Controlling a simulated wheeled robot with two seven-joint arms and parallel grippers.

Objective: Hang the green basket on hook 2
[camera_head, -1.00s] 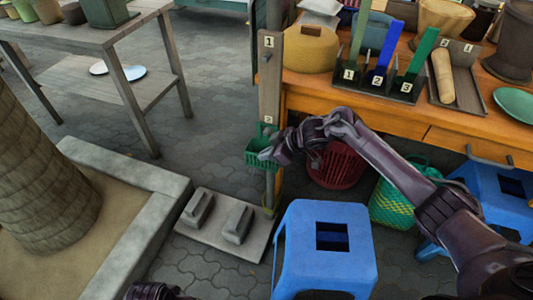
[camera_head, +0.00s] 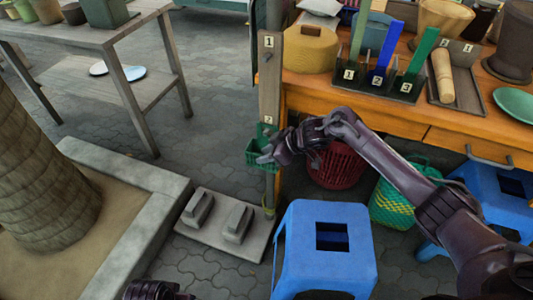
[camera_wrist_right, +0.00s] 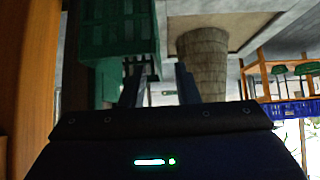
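The green basket (camera_head: 254,158) is upright against the wooden post (camera_head: 269,88), just below the label 2 (camera_head: 268,120). Hook 2 itself is hidden behind the basket and my gripper, so I cannot tell whether the basket bears on it. My right gripper (camera_head: 264,159) is at the basket's front right side. In the right wrist view the two fingers (camera_wrist_right: 160,85) stand apart with a gap between them, and the basket (camera_wrist_right: 118,42) is beyond the left finger. My left gripper (camera_head: 155,291) only partly shows at the bottom edge.
Hook 1 (camera_head: 267,57) is higher on the post and bare. A wooden workbench (camera_head: 400,112) with pots and tools is right of it. A red basket (camera_head: 337,166) is below the bench. A blue stool (camera_head: 325,240) stands in front, and a slab with two blocks (camera_head: 226,226) lies below.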

